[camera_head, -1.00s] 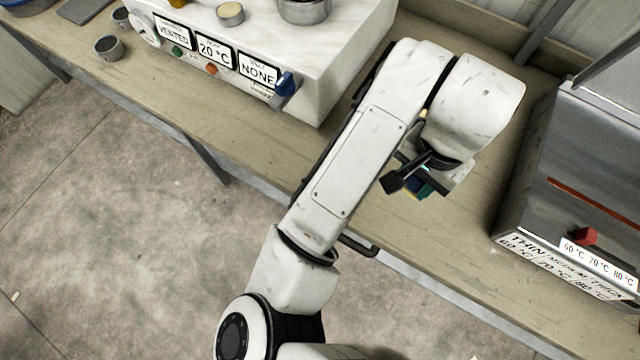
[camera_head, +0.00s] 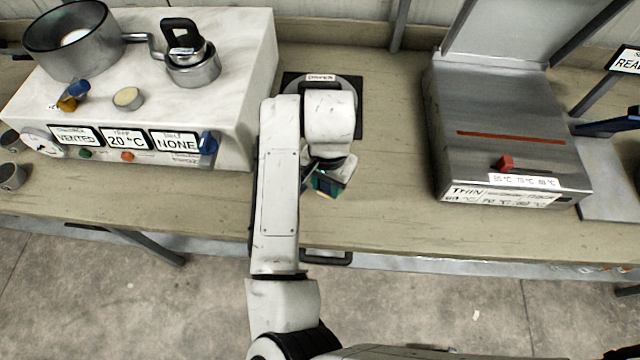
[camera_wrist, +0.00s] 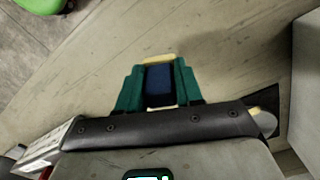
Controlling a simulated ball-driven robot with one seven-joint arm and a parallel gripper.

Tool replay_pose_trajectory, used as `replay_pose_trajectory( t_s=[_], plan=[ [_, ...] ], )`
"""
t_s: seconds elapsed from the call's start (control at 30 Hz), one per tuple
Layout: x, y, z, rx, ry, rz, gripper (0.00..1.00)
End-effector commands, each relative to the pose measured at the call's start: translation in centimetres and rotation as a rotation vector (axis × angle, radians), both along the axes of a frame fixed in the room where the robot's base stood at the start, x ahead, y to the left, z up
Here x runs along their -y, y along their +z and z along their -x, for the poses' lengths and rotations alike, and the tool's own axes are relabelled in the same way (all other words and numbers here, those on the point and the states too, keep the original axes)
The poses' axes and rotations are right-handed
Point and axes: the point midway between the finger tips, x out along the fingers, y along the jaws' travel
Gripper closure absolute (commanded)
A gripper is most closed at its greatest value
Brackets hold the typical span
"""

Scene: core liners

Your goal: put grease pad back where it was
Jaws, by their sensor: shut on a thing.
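My gripper (camera_head: 326,184) hangs over the wooden bench, between the white machine and the steel unit. In the wrist view, its green fingers (camera_wrist: 131,92) are shut on a small dark blue block with pale yellow ends, apparently the grease pad (camera_wrist: 158,84). The pad sits between the fingers above bare wood. I cannot tell its height over the bench. In the head view the pad is small and partly hidden by the wrist.
The white machine (camera_head: 225,60) at left bears a pot (camera_head: 60,45), a small pan (camera_head: 195,72), a round tin (camera_head: 128,99) and a blue-yellow item (camera_head: 72,96). A dark plate (camera_head: 355,120) lies behind my arm. The steel unit (camera_head: 490,110) stands open-lidded at right.

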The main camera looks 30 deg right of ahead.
Motion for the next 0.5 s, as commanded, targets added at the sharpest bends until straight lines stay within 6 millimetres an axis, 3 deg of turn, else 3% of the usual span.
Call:
replay_pose_trajectory(
  t_s=[0.37,0.5],
  plan=[
    [-0.2,-2.9,-2.4,-0.001,0.001,-0.002,0.89],
    [-0.2,-4.8,-2.3,-0.002,0.001,-0.001,0.89]
  ],
)
